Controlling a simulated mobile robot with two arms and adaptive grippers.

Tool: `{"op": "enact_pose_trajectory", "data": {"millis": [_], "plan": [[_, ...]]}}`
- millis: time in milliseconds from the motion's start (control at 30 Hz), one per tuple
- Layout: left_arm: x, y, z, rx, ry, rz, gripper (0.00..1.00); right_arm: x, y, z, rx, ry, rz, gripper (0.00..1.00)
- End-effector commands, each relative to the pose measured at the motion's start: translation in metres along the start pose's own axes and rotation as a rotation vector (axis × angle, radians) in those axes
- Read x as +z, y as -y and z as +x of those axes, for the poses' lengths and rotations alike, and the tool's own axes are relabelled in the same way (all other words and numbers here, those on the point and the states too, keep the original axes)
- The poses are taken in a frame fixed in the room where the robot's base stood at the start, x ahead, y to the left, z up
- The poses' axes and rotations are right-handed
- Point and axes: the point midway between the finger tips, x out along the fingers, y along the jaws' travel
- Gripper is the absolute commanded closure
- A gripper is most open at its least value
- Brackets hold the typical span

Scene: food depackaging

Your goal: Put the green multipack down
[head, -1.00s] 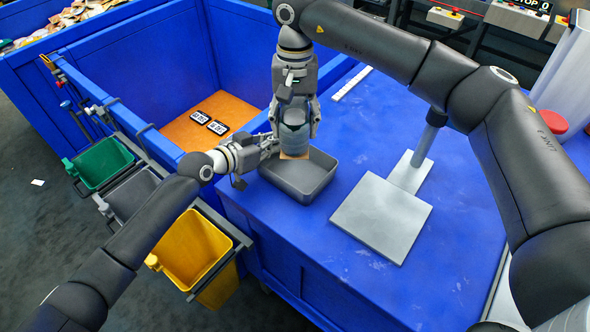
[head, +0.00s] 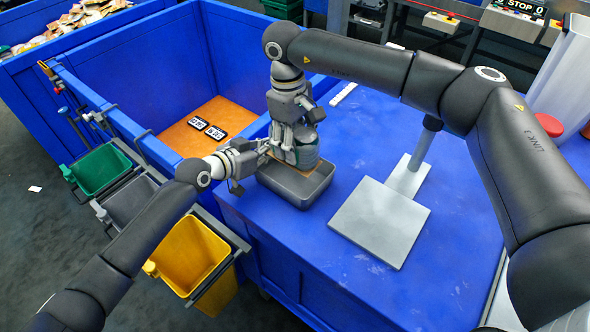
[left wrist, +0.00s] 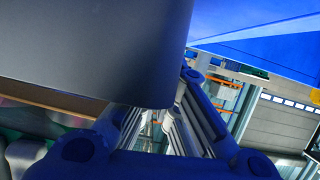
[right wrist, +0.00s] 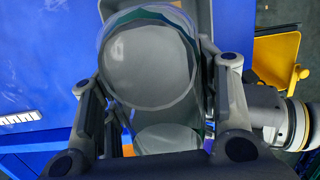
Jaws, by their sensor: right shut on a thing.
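The green multipack (head: 306,153) shows as grey-green round cans in the head view, with their round tops (right wrist: 150,62) large in the right wrist view. My right gripper (head: 297,146) points down and is shut on it. The pack is low over or inside the grey metal tray (head: 310,197); whether it touches the tray floor is hidden. My left gripper (head: 262,150) is at the tray's left rim. A dark grey surface, likely the tray wall (left wrist: 90,50), fills much of the left wrist view in front of its fingers; their grip on it is unclear.
The tray stands on a blue table, beside a grey plate on a stand (head: 380,218). Green, grey and yellow buckets (head: 195,255) hang outside. The table's front right is clear.

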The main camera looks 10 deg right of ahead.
Motion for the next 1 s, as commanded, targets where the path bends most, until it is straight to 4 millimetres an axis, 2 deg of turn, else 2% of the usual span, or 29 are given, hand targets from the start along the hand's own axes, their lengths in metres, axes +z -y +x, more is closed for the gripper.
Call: {"op": "enact_pose_trajectory", "data": {"millis": [33, 133, 367, 500, 767, 800, 933, 1000], "plan": [[0.000, -0.001, 0.000, 0.002, -0.001, 0.000, 1.00, -0.001, 0.001, 0.011, -0.003, 0.003, -0.001, 0.91], [-0.001, -0.002, 0.000, 0.003, -0.001, 0.000, 1.00, -0.003, 0.001, 0.029, -0.003, 0.002, 0.000, 0.91], [0.000, -0.002, 0.001, 0.003, -0.001, 0.000, 1.00, -0.006, 0.001, 0.052, -0.003, 0.000, 0.002, 0.91], [-0.001, -0.002, 0.001, 0.004, -0.001, 0.000, 1.00, -0.009, 0.001, 0.072, -0.004, 0.001, 0.002, 0.91], [-0.001, -0.002, 0.001, 0.004, -0.001, 0.000, 1.00, -0.010, 0.000, 0.077, -0.001, -0.002, 0.002, 0.91], [0.000, -0.002, 0.001, 0.004, -0.001, 0.000, 1.00, -0.009, 0.001, 0.078, -0.002, 0.000, 0.002, 0.40], [0.000, -0.002, 0.001, 0.004, -0.001, 0.000, 1.00, -0.009, 0.001, 0.078, -0.002, 0.000, 0.002, 0.23], [0.000, -0.002, 0.001, 0.003, -0.001, 0.000, 1.00, -0.009, 0.001, 0.078, -0.002, 0.000, 0.002, 0.23]]}}
